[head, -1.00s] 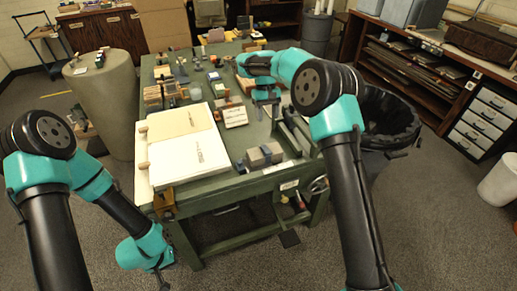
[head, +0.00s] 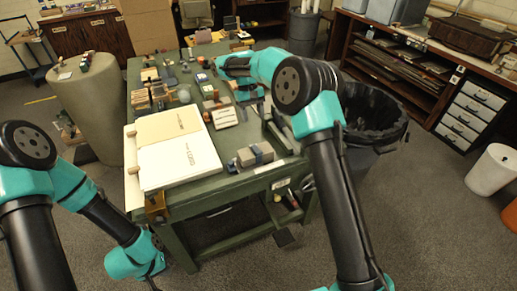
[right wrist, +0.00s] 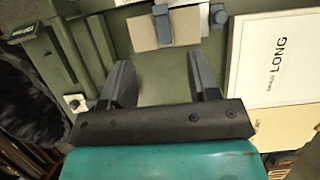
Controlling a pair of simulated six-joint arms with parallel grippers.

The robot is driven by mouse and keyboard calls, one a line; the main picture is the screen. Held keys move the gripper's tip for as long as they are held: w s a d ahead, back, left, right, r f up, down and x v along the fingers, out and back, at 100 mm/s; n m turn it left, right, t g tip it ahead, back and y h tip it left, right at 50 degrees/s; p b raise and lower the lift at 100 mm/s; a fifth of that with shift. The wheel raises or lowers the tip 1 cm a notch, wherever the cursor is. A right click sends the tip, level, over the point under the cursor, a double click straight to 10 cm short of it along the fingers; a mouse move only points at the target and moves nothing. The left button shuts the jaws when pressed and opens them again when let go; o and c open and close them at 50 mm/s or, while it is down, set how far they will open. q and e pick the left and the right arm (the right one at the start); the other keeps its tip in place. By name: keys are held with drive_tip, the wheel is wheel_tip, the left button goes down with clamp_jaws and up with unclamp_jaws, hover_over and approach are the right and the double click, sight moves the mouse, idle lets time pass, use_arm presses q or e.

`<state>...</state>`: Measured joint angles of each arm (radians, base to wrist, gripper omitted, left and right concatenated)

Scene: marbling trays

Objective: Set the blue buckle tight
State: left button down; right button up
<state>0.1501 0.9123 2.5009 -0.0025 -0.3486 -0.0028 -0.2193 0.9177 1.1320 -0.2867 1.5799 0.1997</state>
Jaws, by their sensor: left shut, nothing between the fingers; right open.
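In the right wrist view the buckle (right wrist: 163,24) stands upright across the block (right wrist: 182,28), beyond the fingertips. I cannot tell how tight the band is. My right gripper (head: 246,94) is over the bench, behind the block in the head view. Its fingers (right wrist: 160,72) are wide apart and empty. My left gripper (head: 156,280) hangs low in front of the bench's left side, shut and empty, partly cut off by the picture's edge.
A large white board marked LONG (head: 178,163) lies left of the block; it also shows in the right wrist view (right wrist: 280,60). A small white card (head: 225,117) lies behind the block. Several small items crowd the far bench. A black-lined bin (head: 375,115) stands to the right.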

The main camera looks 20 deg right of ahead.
sight(259, 152)
drive_tip(key=x, duration=1.4)
drive_tip(key=shift+c, duration=0.3)
drive_tip(key=shift+r, duration=0.1)
drive_tip(key=c, duration=0.9)
drive_tip(key=shift+s+d+f+t, duration=0.1)
drive_tip(key=shift+s+f+t, duration=0.25)
drive_tip(key=shift+t, duration=0.35)
drive_tip(key=shift+w, duration=0.15)
drive_tip(key=o, duration=1)
drive_tip(key=shift+c, duration=0.2)
